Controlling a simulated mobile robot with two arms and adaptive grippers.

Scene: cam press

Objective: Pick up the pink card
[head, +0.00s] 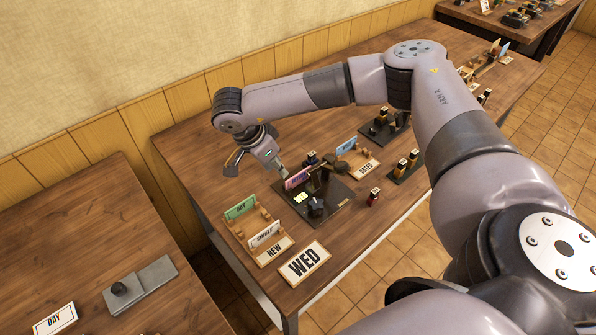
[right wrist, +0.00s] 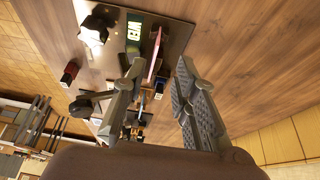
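The pink card (head: 298,178) stands upright on the dark press plate (head: 335,212), beside the black press parts. In the right wrist view the pink card (right wrist: 155,54) shows nearly edge-on, as a thin strip beyond the fingertips. My right gripper (head: 258,168) is open and empty, above the table to the left of the card. In the right wrist view its fingers (right wrist: 160,66) are spread, with the card's strip lying between their directions. I cannot tell the exact gap to the card. My left gripper is not in view.
A green DAY card (head: 240,207) and a white SINGLE card (head: 264,234) stand in holders at the front left. The WED sign (head: 304,262) lies nearby. A blue card (head: 346,146) stands behind. A small dark-red block (head: 374,197) is right of the plate.

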